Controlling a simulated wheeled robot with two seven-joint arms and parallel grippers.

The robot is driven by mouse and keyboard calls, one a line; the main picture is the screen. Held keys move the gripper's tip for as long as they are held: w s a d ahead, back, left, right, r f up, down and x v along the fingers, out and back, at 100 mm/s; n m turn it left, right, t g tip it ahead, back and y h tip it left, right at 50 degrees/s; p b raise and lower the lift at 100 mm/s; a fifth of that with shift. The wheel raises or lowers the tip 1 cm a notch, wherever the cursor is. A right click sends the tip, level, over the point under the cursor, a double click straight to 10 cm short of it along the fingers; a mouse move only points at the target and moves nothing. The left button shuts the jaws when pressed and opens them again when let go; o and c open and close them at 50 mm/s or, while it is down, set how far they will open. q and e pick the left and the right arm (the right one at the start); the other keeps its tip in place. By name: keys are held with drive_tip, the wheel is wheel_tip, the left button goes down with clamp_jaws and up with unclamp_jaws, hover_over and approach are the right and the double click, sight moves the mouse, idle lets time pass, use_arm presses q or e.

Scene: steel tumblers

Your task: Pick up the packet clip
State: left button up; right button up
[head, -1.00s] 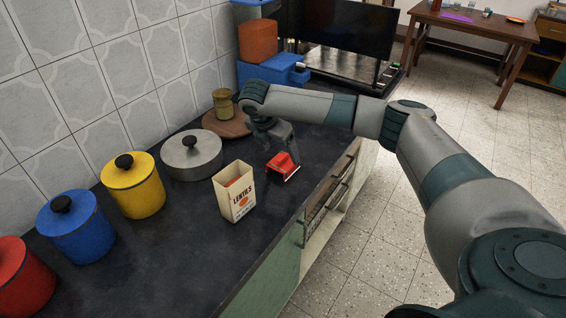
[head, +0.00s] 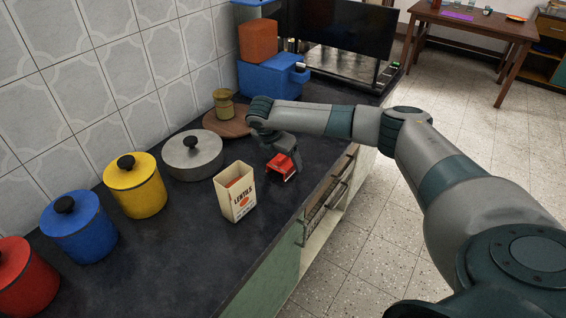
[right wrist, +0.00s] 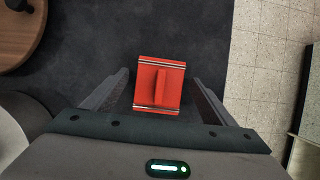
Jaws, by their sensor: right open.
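The packet clip (head: 281,165) is red, with a raised ridge along its middle. It lies on the dark counter to the right of the lentils packet. My right gripper (head: 284,160) is open just above it and hides part of it in the head view. In the right wrist view the packet clip (right wrist: 159,87) shows between and a little beyond the two open fingers of my right gripper (right wrist: 159,88). I cannot tell whether the fingers touch it. My left gripper is in neither view.
An open lentils packet (head: 237,194) stands left of the clip. A steel pot (head: 193,158) and yellow (head: 136,190), blue (head: 80,232) and red (head: 24,278) canisters line the wall side. A round wooden board (head: 228,124) lies behind. The counter's front edge is close on the right.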

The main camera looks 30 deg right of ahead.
sight(285, 163)
drive_tip(key=c, duration=1.1)
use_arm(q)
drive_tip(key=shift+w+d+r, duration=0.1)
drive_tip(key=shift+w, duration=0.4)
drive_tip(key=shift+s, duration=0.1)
